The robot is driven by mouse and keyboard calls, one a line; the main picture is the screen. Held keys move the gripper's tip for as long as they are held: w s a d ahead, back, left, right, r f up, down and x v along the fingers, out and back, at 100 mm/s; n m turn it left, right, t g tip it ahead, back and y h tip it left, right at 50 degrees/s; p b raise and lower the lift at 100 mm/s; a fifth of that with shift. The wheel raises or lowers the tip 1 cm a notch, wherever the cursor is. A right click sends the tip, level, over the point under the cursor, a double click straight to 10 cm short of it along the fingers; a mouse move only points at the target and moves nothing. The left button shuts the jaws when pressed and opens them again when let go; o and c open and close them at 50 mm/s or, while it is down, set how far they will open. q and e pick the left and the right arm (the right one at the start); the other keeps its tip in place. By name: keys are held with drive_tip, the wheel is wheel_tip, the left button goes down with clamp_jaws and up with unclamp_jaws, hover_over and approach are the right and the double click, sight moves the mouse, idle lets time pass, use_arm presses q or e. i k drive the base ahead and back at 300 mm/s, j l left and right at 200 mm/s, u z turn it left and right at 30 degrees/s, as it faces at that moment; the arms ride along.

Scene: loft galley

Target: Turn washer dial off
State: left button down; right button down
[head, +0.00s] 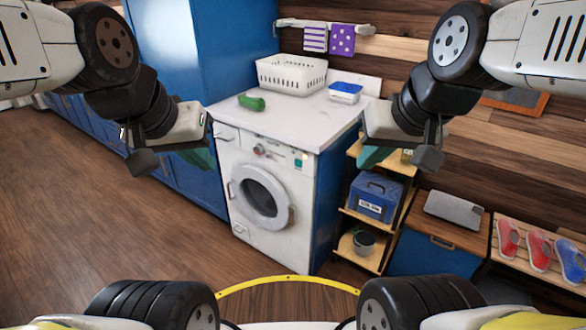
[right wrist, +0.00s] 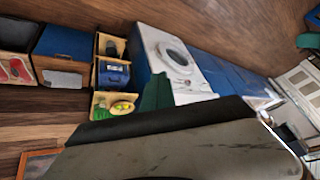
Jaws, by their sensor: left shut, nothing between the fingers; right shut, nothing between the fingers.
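The white washer (head: 275,240) stands in the middle of the head view, its round door (head: 262,197) closed. Its dial (head: 259,150) is a small round knob with a reddish mark on the upper front panel; its exact setting is too small to read. The washer also shows, turned, in the right wrist view (right wrist: 157,42).
On the white counter above the washer are a white basket (head: 290,76), a green bottle (head: 251,103) lying down and a blue-lidded tub (head: 345,92). A wooden shelf (head: 352,215) with a blue box (head: 376,197) stands right of the washer. The floor in front is clear.

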sight(258, 149)
drive_tip(key=i+j+u, duration=0.2)
drive_tip(key=u, duration=0.15)
drive_tip(key=i+j+u, duration=0.2)
drive_tip(key=u, duration=0.15)
drive_tip(key=i+j+u, duration=0.1)
drive_tip(key=u, duration=0.25)
drive_tip(key=i, duration=0.1)
